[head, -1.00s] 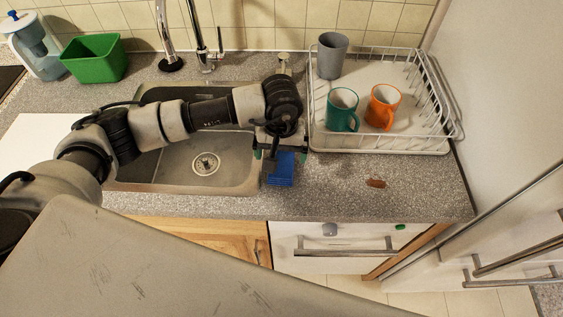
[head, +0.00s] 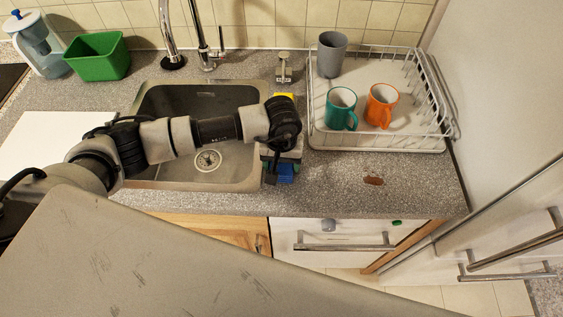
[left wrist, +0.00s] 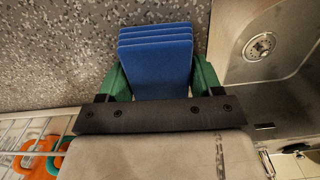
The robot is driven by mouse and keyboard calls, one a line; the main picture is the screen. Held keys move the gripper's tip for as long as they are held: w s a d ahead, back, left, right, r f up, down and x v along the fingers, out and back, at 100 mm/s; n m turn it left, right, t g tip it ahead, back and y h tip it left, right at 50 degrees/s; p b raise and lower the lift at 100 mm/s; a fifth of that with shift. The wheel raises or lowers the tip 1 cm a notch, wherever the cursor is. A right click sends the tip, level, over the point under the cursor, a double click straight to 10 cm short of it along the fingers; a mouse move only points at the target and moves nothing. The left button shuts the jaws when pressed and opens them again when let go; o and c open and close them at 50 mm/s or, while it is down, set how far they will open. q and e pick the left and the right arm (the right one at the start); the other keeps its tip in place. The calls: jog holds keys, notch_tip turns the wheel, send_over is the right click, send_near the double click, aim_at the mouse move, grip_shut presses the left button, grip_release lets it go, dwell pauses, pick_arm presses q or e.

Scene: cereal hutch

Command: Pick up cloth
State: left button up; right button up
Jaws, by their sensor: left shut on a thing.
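A blue folded cloth (head: 285,172) is at the counter's strip between the sink and the dish rack. It shows as a stack of layers in the left wrist view (left wrist: 156,60). My left gripper (head: 277,174) is shut on it, with the green fingers (left wrist: 160,82) on both sides of the cloth. The gripper points down at the sink's right edge. I cannot tell whether the cloth touches the counter. My right gripper is not in view.
The sink (head: 150,172) lies left of the gripper. A white dish rack (head: 380,147) with a green mug (head: 340,108), an orange mug (head: 381,106) and a grey cup (head: 331,55) stands to the right. A yellow item (head: 284,96) is partly hidden behind my wrist. A reddish-brown spot (head: 373,181) is on the counter.

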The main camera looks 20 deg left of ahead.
pick_arm(q)
jog(key=shift+r, duration=0.15)
jog(key=shift+w+r+b, duration=0.1)
jog(key=shift+r+b, duration=0.15)
jog(key=shift+b, duration=0.05)
jog(key=r, duration=0.1)
jog(key=r+b, duration=0.2)
jog(key=shift+s+d+r, duration=0.25)
jog(key=shift+s+d, duration=0.1)
jog(key=s+d+r+b, duration=0.3)
jog(key=s+d+r, duration=0.3)
jog(key=s+d, duration=0.1)
jog(key=shift+s+d+r, duration=0.3)
jog(key=shift+s+r, duration=0.05)
jog(key=shift+r, duration=0.05)
